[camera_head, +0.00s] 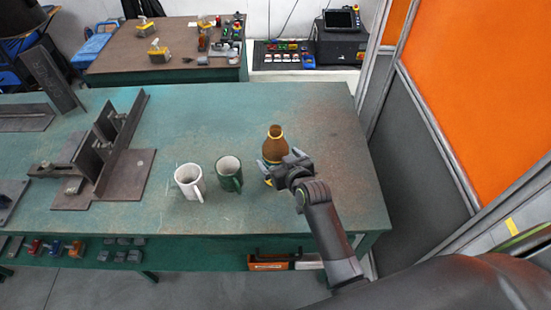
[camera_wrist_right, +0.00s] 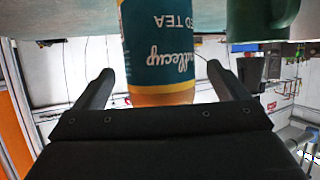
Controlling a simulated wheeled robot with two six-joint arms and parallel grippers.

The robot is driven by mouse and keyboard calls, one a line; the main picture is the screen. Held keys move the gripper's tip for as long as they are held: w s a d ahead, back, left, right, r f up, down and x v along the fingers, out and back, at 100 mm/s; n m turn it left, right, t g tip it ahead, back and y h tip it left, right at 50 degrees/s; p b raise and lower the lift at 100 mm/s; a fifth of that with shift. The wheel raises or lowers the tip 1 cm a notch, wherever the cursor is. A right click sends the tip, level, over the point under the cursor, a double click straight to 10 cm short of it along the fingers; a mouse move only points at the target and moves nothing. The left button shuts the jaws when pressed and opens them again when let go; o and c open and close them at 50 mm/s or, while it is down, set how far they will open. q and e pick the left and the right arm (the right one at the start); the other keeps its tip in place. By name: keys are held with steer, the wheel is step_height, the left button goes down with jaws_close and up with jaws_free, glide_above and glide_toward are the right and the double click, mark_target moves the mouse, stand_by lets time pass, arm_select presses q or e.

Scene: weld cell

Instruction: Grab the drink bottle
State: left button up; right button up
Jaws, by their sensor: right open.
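The drink bottle (camera_head: 275,145) is brown with a yellow ring near its top and stands upright on the green table. In the right wrist view the bottle (camera_wrist_right: 158,40) appears upside down, with a teal label that reads partly "TEA". My right gripper (camera_head: 272,168) is at the near side of the bottle. In the wrist view its two fingers (camera_wrist_right: 160,72) are spread, one on each side of the bottle, with gaps showing. The arm hides part of the bottle's lower body in the head view. My left gripper is not in view.
A green mug (camera_head: 229,174) stands just left of the bottle and also shows in the wrist view (camera_wrist_right: 258,18). A white mug (camera_head: 188,182) is further left. Metal fixtures (camera_head: 105,150) fill the table's left. An orange and grey partition (camera_head: 480,90) stands at right.

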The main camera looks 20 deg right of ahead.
steer(key=shift+x, duration=1.65)
steer(key=c, duration=1.3)
steer(key=shift+c, duration=0.4)
steer(key=shift+r, duration=0.2)
